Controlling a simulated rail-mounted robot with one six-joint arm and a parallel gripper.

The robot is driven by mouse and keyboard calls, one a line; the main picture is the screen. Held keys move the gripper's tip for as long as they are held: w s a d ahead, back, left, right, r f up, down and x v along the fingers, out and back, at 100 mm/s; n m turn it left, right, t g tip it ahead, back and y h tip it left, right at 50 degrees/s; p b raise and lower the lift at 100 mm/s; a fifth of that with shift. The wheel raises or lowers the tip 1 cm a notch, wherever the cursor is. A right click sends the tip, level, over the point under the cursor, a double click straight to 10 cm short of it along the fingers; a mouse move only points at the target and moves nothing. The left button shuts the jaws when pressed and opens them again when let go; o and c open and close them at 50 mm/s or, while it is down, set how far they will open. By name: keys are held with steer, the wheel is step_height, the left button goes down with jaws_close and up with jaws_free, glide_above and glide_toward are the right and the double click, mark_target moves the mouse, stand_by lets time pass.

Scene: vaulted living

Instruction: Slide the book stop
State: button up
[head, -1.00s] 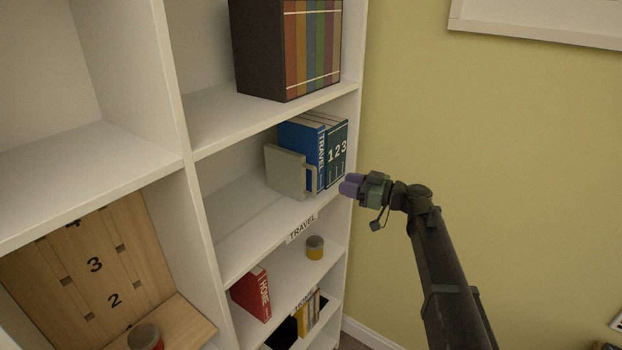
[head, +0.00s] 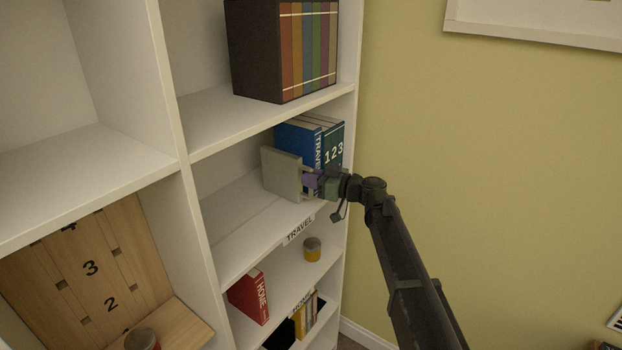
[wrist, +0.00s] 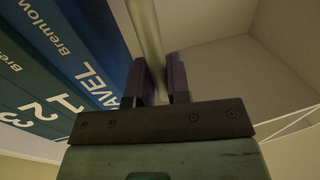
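The book stop (head: 281,172) is a pale grey upright plate with a handle, standing on the TRAVEL shelf at the left side of the books. In the wrist view, a pale upright strip of the stop (wrist: 147,35) runs between my two fingers (wrist: 158,82). Whether both fingers press on it cannot be told.
The shelf (head: 237,222) left of the stop is bare. White uprights and shelf edges bound the space.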

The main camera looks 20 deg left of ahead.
jaws_close()
steer(key=shift+w+d, duration=0.25)
steer(key=shift+w, duration=0.55)
steer(key=shift+w+d, duration=0.2)
steer(key=shift+w, duration=0.55)
steer(key=shift+s, duration=0.1)
steer(key=o, duration=0.6)
jaws_free()
steer(key=shift+s+r, duration=0.1)
steer(key=shift+s, duration=0.05)
